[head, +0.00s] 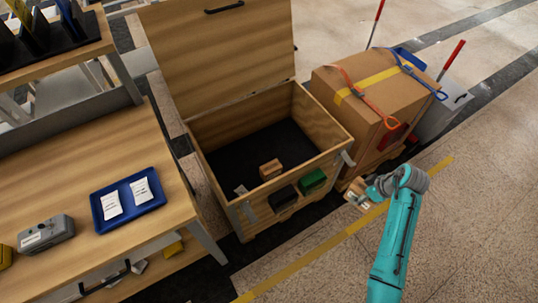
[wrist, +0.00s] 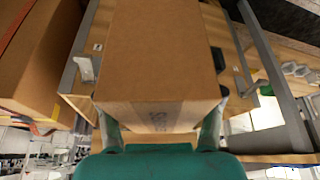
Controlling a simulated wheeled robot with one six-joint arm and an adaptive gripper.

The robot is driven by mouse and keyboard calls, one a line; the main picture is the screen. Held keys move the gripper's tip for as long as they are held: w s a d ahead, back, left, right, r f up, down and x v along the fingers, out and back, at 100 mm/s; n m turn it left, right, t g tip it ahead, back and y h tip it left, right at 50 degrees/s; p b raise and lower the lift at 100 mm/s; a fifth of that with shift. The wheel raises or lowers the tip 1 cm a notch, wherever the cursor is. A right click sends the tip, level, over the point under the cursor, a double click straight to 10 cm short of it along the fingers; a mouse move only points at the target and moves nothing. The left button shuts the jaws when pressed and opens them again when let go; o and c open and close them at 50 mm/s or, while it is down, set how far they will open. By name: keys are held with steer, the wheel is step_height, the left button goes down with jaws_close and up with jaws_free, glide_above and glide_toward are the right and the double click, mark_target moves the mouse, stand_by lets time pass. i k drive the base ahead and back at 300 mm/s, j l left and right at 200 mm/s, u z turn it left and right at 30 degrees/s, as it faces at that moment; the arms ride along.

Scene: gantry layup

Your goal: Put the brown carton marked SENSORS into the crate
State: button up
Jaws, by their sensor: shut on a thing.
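My gripper (head: 366,192) is shut on a small brown carton (head: 355,201), to the right of the crate's front right corner and outside the crate. In the wrist view the carton (wrist: 163,55) fills the middle, between the two fingers. Faint lettering shows on its near face but is too blurred to read. The wooden crate (head: 222,124) stands open with its lid raised at the back. Its floor is dark. Another small brown carton (head: 270,169) shows inside it near the front wall.
A black item (head: 283,198) and a green item (head: 313,180) are at the crate's front. A big strapped cardboard box (head: 375,95) stands right of the crate. A wooden table (head: 95,160) with a blue tray (head: 129,213) is at left. Floor right of my arm is clear.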

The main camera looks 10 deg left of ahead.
mark_target(298, 160)
steer(key=i+l+u, duration=0.15)
steer(key=i+u, duration=0.2)
steer(key=i+l+u, duration=0.7)
steer(key=i+j, duration=0.05)
steer(key=j, duration=0.05)
